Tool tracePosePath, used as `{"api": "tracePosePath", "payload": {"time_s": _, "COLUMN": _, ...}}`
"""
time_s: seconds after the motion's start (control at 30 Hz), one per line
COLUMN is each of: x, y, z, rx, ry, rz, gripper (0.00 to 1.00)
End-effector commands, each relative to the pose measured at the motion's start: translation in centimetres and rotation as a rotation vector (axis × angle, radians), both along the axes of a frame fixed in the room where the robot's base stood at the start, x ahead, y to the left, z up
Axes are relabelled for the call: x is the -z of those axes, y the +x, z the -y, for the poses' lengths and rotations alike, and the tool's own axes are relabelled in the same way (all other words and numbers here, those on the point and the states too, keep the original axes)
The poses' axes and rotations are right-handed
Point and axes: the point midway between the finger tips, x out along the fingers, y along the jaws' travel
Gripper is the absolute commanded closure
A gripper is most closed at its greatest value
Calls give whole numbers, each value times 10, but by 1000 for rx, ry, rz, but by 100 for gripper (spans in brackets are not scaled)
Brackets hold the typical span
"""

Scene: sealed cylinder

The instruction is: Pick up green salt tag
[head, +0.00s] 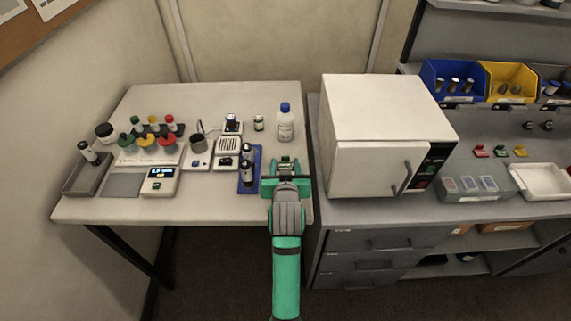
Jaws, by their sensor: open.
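A small green tag-like piece (501,151) lies on the right-hand counter, between a red piece (481,151) and a yellow piece (520,151); it is too small to read any label. My gripper (287,166) is open over the right part of the left table, beside the blue mat. It is far to the left of the green piece, with the white oven-like box between them. My own gripper hides the table surface under it, and I cannot tell whether anything lies between its fingers.
The white box (385,120) stands tall on the right counter. A clear case (472,187) and white tray (540,181) lie before the coloured pieces. Blue (432,82) and yellow (497,72) bins stand behind. A white bottle (285,127) stands just beyond my gripper.

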Motion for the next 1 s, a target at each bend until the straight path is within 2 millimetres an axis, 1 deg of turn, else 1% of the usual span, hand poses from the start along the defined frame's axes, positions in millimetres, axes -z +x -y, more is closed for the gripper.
{"api": "tracePosePath", "payload": {"time_s": 0.03, "x": 3, "y": 7, "z": 2, "rx": 1, "ry": 1, "rz": -1, "gripper": 56}}
{"api": "tracePosePath", "payload": {"time_s": 0.1, "x": 7, "y": 16, "z": 2, "rx": 0, "ry": 0, "rz": -1, "gripper": 56}}
{"api": "tracePosePath", "payload": {"time_s": 0.2, "x": 10, "y": 25, "z": 2, "rx": 0, "ry": 0, "rz": 0, "gripper": 56}}
{"api": "tracePosePath", "payload": {"time_s": 0.3, "x": 12, "y": 28, "z": 1, "rx": 0, "ry": 0, "rz": -1, "gripper": 56}}
{"api": "tracePosePath", "payload": {"time_s": 0.5, "x": 12, "y": 28, "z": 1, "rx": 0, "ry": 0, "rz": -1, "gripper": 56}}
{"api": "tracePosePath", "payload": {"time_s": 0.57, "x": 12, "y": 28, "z": 1, "rx": 0, "ry": 0, "rz": -1, "gripper": 71}}
{"api": "tracePosePath", "payload": {"time_s": 0.6, "x": 12, "y": 28, "z": 1, "rx": 0, "ry": 0, "rz": -1, "gripper": 80}}
{"api": "tracePosePath", "payload": {"time_s": 0.67, "x": 12, "y": 28, "z": 1, "rx": 0, "ry": 0, "rz": -1, "gripper": 94}}
{"api": "tracePosePath", "payload": {"time_s": 0.7, "x": 12, "y": 28, "z": 1, "rx": 0, "ry": 0, "rz": -1, "gripper": 100}}
{"api": "tracePosePath", "payload": {"time_s": 1.0, "x": 10, "y": 28, "z": 1, "rx": 0, "ry": 0, "rz": 1, "gripper": 100}}
